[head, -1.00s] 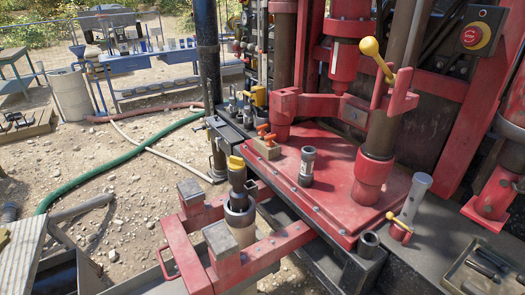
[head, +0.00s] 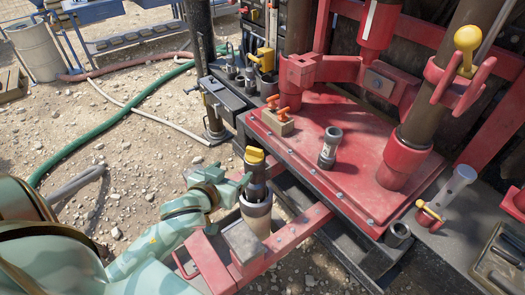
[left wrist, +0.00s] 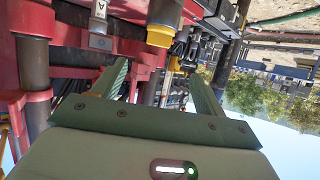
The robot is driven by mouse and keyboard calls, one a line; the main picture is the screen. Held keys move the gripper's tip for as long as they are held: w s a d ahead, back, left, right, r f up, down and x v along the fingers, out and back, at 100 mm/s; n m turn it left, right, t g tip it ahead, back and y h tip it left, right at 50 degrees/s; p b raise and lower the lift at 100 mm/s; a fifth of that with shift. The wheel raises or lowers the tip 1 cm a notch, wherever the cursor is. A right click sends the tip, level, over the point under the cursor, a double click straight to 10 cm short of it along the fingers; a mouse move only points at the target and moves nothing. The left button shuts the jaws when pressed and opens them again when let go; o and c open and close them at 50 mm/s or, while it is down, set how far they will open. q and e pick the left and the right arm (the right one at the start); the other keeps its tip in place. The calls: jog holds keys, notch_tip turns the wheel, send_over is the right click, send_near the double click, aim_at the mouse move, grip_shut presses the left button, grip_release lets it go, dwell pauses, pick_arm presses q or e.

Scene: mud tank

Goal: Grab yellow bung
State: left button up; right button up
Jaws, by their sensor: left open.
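The yellow bung (head: 254,155) sits on top of a dark upright fitting (head: 254,182), which stands in a wide grey pipe collar (head: 256,208) by the red frame. In the left wrist view the yellow bung (left wrist: 160,37) appears upside down, just beyond the fingers and between their lines. My left gripper (head: 238,186) is open and empty, just left of the fitting and slightly below the bung. Its two green fingers also show apart in the left wrist view (left wrist: 160,72). Whether a finger touches the fitting cannot be told. My right gripper is not in view.
A red platform (head: 350,165) lies right of the bung, with a small upright cylinder (head: 329,148) and a block with orange handles (head: 279,122). A red frame (head: 290,235) runs below the collar. Hoses (head: 100,125) cross the gravel at left.

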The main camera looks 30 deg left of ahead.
pick_arm(q)
jog(key=b, duration=0.2)
send_near(253, 152)
jog(key=x, duration=0.5)
jog(key=shift+f, duration=0.15)
jog(key=b+x, duration=0.1)
jog(key=x, duration=0.4)
jog(key=shift+b, duration=0.35)
jog(key=shift+w, duration=0.45)
jog(key=shift+s, duration=0.1)
jog(key=shift+c, duration=0.6)
jog(key=c, duration=0.9)
